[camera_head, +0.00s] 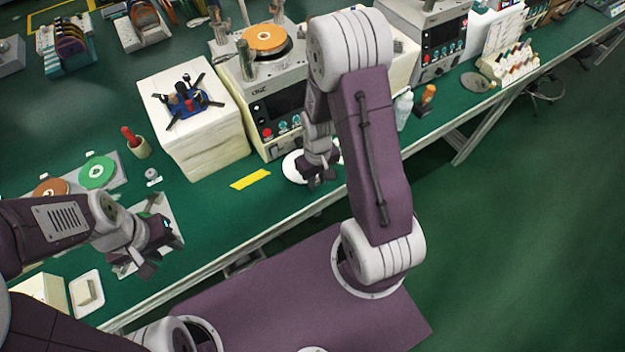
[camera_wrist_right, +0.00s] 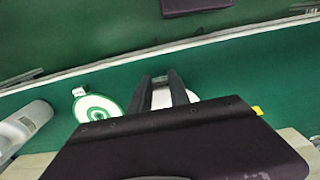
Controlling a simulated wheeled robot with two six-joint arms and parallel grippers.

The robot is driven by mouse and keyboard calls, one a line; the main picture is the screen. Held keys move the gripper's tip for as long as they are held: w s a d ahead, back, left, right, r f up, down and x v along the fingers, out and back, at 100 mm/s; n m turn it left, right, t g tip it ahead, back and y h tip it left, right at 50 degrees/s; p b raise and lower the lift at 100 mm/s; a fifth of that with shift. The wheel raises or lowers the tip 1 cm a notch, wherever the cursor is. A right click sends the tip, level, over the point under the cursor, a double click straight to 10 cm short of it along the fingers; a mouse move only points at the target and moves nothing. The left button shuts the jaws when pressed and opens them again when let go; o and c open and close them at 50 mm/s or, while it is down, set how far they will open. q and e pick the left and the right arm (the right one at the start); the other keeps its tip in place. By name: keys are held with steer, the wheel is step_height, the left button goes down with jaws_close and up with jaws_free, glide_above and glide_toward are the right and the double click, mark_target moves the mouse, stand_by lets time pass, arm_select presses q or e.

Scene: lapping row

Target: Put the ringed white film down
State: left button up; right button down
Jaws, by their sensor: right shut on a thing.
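The ringed white film (camera_head: 293,166) shows as a white round piece beside my right gripper (camera_head: 319,178), low at the bench in front of the polishing machine. In the right wrist view, white shows between and beside the two fingers (camera_wrist_right: 162,96). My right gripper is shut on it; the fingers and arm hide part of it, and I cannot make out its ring. I cannot tell whether it touches the bench. A white disc with a green ring (camera_wrist_right: 98,108) lies beside the fingers in the right wrist view. My left gripper (camera_head: 160,254) looks open and empty, over a grey plate (camera_head: 172,212).
A polishing machine (camera_head: 262,100) and a cream block (camera_head: 205,150) carrying a small drone-like fixture (camera_head: 187,100) stand behind. A yellow strip (camera_head: 250,179) lies left of my right gripper. A white bottle (camera_head: 403,110) stands to the right. Bare green bench lies around the strip.

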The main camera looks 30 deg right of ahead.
mark_target(317, 192)
steer(key=f+b, duration=0.1)
steer(key=s+f+b, duration=0.1)
steer(key=f+b, duration=0.1)
steer(key=shift+s+f, duration=0.1)
steer(key=shift+f, duration=0.1)
steer(key=shift+w+f, duration=0.2)
steer(key=shift+w, duration=0.5)
steer(key=shift+s, duration=0.4)
steer(key=c, duration=1.6)
jaws_free()
steer(key=shift+f, duration=0.1)
steer(key=shift+c, duration=0.2)
steer(key=o, duration=0.4)
steer(key=shift+w, duration=0.2)
